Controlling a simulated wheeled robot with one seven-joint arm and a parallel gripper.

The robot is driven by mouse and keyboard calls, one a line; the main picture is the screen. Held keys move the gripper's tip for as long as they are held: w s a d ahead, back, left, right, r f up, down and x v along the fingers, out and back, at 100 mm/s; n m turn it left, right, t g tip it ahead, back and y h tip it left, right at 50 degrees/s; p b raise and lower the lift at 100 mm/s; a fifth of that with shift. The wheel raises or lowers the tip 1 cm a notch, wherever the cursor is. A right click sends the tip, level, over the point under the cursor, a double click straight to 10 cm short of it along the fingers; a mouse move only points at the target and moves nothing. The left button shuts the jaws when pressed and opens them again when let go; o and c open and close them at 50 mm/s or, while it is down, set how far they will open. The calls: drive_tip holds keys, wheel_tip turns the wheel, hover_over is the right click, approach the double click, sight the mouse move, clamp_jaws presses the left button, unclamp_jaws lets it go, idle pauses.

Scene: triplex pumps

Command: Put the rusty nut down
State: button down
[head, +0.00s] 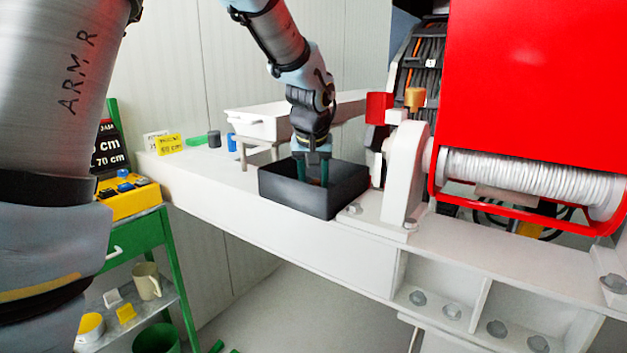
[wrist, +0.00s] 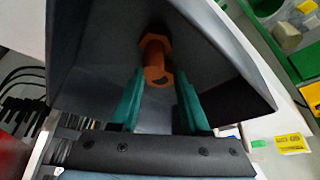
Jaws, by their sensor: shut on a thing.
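The rusty nut (wrist: 155,60) is orange-brown, with a hexagonal end and a rounder end, in the wrist view. The green fingers of my gripper (wrist: 160,85) are shut on it, one on each side. In the head view my gripper (head: 312,172) points down into an open black box (head: 300,196) on the white beam. Its fingertips and the nut are hidden behind the box's front wall there. The box's dark walls (wrist: 215,62) surround the nut in the wrist view. I cannot tell whether the nut touches the box floor.
The white beam (head: 240,205) carries the box. A white bearing block (head: 405,175) with bolts and a red housing (head: 540,70) stand close on the right. A green cart (head: 135,240) with a yellow tray is at the left.

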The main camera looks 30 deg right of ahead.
drive_tip(key=shift+f, duration=0.15)
drive_tip(key=shift+c, duration=1.9)
unclamp_jaws()
drive_tip(key=b+v, duration=0.1)
drive_tip(key=v, duration=1.1)
drive_tip(key=shift+b, duration=0.4)
